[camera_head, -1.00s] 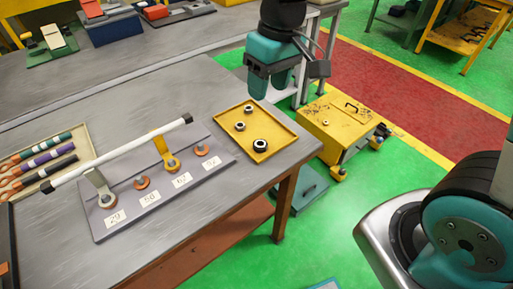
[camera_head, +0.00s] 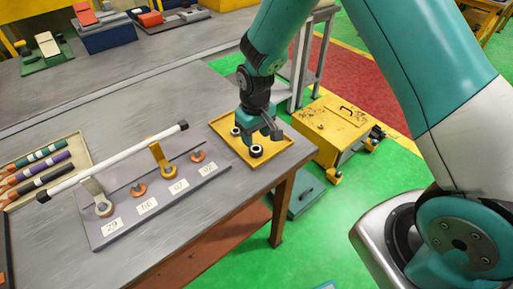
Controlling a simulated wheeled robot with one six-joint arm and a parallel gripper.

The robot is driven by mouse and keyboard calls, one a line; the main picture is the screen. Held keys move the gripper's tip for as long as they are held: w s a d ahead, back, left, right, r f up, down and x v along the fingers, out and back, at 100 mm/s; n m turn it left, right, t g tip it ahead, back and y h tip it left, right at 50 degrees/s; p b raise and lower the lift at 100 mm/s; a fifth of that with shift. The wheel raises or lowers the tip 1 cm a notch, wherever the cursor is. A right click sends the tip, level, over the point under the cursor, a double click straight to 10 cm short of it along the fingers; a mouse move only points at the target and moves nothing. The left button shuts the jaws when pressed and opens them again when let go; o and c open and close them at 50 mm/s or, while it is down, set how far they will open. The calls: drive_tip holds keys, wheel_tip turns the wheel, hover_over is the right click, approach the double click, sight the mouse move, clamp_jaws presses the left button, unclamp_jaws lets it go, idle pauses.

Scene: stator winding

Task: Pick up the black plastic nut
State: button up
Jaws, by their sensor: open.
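A yellow tray (camera_head: 274,159) lies on the right end of the grey table. In it a dark ring-shaped nut with a pale centre (camera_head: 256,151) sits near the front corner. A second, similar nut (camera_head: 235,131) sits farther back and to the left in the tray. My gripper (camera_head: 259,139) points down over the tray, close above and just behind the front nut. Its jaws are open and nothing shows held in them. The gripper hides the middle and back of the tray. I cannot tell whether a finger touches the front nut.
A grey plate with numbered labels (camera_head: 125,227) lies left of the tray, with copper rings and two upright holders. A white rod (camera_head: 120,157) rests across the holders. A box of coloured cylinders (camera_head: 71,148) stands at far left. A yellow cart (camera_head: 333,122) stands beyond the table's right edge.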

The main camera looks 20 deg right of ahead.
sight(256, 147)
drive_tip(key=shift+f+p, duration=1.05)
drive_tip(key=shift+f, duration=1.7)
drive_tip(key=shift+c, duration=0.3)
drive_tip(key=c, duration=0.5)
